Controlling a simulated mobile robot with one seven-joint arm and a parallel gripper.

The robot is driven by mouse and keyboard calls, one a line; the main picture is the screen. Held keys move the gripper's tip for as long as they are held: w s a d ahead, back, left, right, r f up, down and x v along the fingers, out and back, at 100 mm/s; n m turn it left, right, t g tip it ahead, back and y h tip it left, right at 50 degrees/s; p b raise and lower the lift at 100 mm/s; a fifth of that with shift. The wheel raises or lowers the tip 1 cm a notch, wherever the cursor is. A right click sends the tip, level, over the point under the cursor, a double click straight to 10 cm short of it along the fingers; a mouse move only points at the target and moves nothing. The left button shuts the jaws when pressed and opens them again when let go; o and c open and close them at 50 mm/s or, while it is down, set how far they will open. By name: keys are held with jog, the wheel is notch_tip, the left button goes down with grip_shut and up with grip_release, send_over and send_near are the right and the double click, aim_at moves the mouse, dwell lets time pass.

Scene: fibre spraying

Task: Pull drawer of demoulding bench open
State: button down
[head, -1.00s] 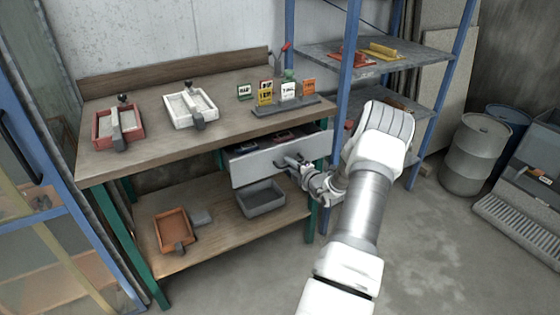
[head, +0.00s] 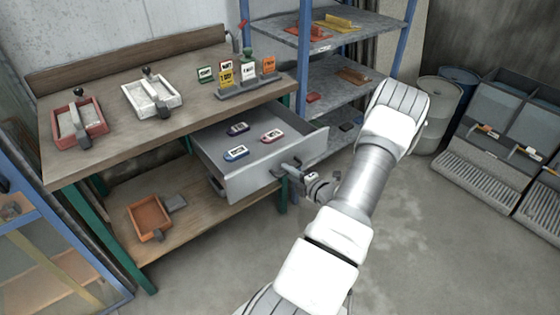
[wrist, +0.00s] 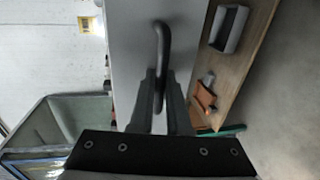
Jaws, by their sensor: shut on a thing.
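The grey metal drawer (head: 272,178) of the demoulding bench (head: 190,103) is pulled well out from under the right end of the wooden top. Several small labelled blocks lie inside it, one with a blue rim (head: 236,153) and one with a red rim (head: 272,136). My gripper (head: 287,171) is at the drawer's front, shut on the handle. In the wrist view, the dark bar handle (wrist: 162,65) stands between the two fingers (wrist: 161,100) against the grey drawer front (wrist: 135,50). The handle's far mount is partly hidden by the fingers.
On the bench top are a red-framed mould (head: 78,120), a white mould (head: 152,95) and a rack of labelled cards (head: 240,85). An orange tray (head: 148,218) sits on the lower shelf. A blue-post shelf (head: 325,60) stands right of the bench. Floor to the right is open.

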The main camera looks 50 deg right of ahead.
jog(key=shift+s+a, duration=0.1)
jog(key=shift+s, duration=0.5)
jog(key=c, duration=1.2)
grip_release()
jog(key=shift+o, duration=0.2)
jog(key=p+v, duration=0.1)
jog(key=v, duration=1.6)
jog(key=shift+s, duration=0.2)
jog(key=shift+a+r, duration=0.1)
